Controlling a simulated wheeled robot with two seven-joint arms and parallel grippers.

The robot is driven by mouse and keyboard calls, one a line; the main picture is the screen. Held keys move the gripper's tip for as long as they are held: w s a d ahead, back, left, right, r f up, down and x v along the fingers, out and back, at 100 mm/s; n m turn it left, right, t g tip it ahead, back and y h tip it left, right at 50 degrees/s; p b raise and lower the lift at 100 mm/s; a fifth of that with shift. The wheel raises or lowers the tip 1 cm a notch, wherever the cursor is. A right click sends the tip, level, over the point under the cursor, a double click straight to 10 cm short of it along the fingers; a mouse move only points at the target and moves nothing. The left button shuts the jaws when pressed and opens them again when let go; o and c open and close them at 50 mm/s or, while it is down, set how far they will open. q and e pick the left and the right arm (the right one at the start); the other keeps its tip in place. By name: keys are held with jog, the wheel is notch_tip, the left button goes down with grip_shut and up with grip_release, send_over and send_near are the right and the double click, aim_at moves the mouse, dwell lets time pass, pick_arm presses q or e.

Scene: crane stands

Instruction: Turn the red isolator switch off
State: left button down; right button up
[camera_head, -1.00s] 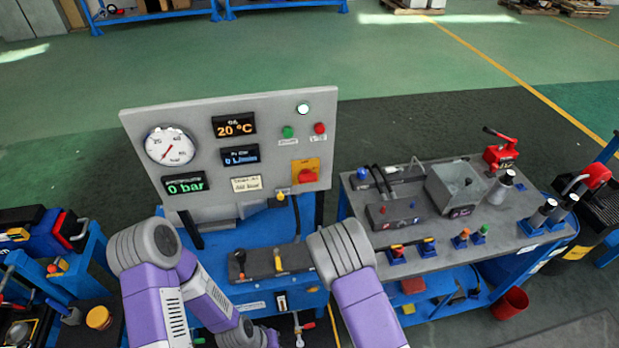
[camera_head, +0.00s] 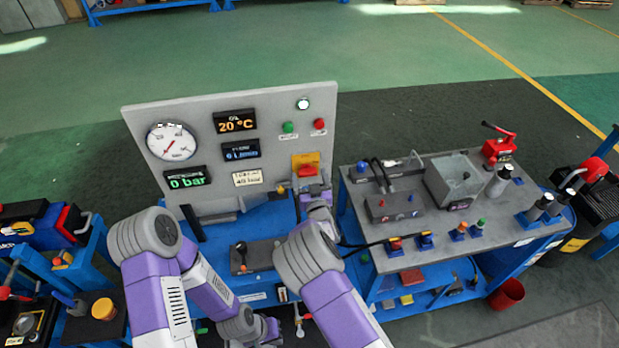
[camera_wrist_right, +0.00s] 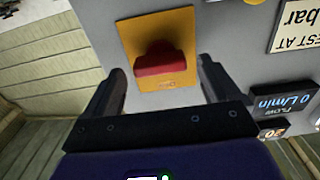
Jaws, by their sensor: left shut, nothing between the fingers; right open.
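The red isolator switch (camera_head: 307,171) sits on a yellow plate (camera_head: 305,159) at the lower right of the grey upright panel (camera_head: 275,140). In the right wrist view the red knob (camera_wrist_right: 160,64) stands out from its yellow plate, its wide bar lying roughly across the picture. My right gripper (camera_wrist_right: 162,68) is open, one finger on each side of the knob in that view. I cannot tell whether the fingers touch it. In the head view my right gripper (camera_head: 312,187) is just below the switch. My left gripper (camera_head: 268,329) is shut and empty, low in front of the blue stand.
The panel also carries a gauge (camera_head: 171,142), displays, a green button (camera_head: 288,127), a red button (camera_head: 319,124) and a lit white lamp (camera_head: 303,104). A lever block (camera_head: 250,256) lies below. A grey-topped bench (camera_head: 420,225) with valves and tools stands right.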

jog(key=shift+w, duration=0.15)
jog(key=c, duration=1.1)
jog(key=shift+o, duration=0.2)
jog(key=shift+a+f+n+b, duration=0.1)
jog(key=shift+n+b, duration=0.5)
jog(key=shift+b, duration=0.4)
jog(key=n+b, duration=0.8)
jog(key=b, duration=0.1)
jog(key=shift+a+n+b, duration=0.2)
jog(key=shift+n+b, duration=0.1)
jog(key=shift+n, duration=0.1)
jog(key=n+b, duration=0.3)
jog(key=n, duration=0.1)
jog(key=shift+a+n+b, duration=0.1)
jog(key=shift+n+b, duration=1.4)
jog(key=shift+n, duration=0.5)
